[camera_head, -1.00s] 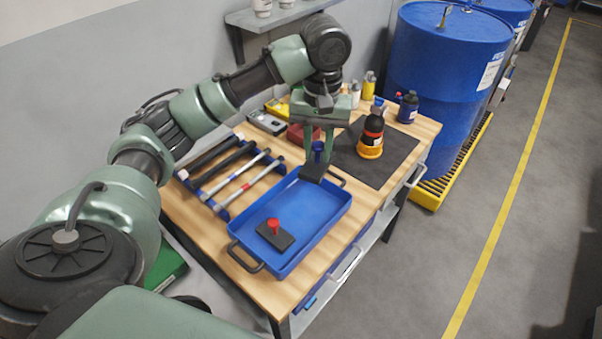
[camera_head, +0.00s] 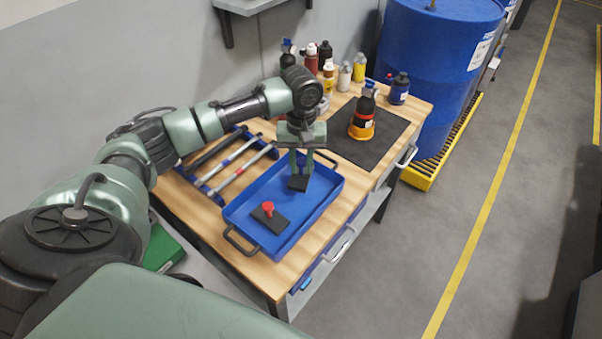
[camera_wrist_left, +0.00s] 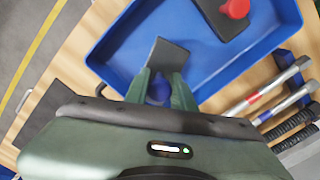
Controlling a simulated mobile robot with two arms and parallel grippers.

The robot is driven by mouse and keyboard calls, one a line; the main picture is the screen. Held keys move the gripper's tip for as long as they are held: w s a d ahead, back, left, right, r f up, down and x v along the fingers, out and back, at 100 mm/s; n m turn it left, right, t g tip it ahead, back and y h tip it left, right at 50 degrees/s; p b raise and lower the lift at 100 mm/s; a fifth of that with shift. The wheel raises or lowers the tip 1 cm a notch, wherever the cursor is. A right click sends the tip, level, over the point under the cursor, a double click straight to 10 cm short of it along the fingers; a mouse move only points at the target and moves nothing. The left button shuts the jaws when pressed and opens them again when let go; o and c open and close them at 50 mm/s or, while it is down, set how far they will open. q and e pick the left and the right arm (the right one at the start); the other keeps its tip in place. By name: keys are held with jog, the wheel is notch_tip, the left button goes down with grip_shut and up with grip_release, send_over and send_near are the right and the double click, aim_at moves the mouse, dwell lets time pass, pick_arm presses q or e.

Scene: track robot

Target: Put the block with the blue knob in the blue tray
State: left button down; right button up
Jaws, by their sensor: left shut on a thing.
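My left gripper (camera_head: 300,166) is shut on the blue knob (camera_wrist_left: 158,91) of a flat dark block (camera_head: 298,184). The block also shows in the left wrist view (camera_wrist_left: 168,57), beyond the fingertips. It is within the outline of the blue tray (camera_head: 325,200), toward its far part. I cannot tell whether it touches the tray floor. The fingers hide much of the knob. Another dark block with a red knob (camera_head: 268,208) lies in the near part of the tray. It also shows in the left wrist view (camera_wrist_left: 234,9). My right gripper is not in view.
The tray stands on a wooden workbench (camera_head: 210,212). A rack of hammer-like tools (camera_head: 225,160) lies to its left. Several bottles (camera_head: 345,76) stand at the back. Bare tray floor lies between the blocks.

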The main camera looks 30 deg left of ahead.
aim_at(301, 174)
pick_arm(q)
jog(key=shift+f, duration=2.2)
jog(key=shift+p, duration=0.3)
jog(key=c, duration=1.2)
grip_release()
jog(key=shift+f, duration=0.15)
jog(key=shift+r, duration=0.25)
notch_tip(301, 174, up, 12)
jog(key=shift+f+b, duration=0.1)
jog(key=shift+b, duration=1)
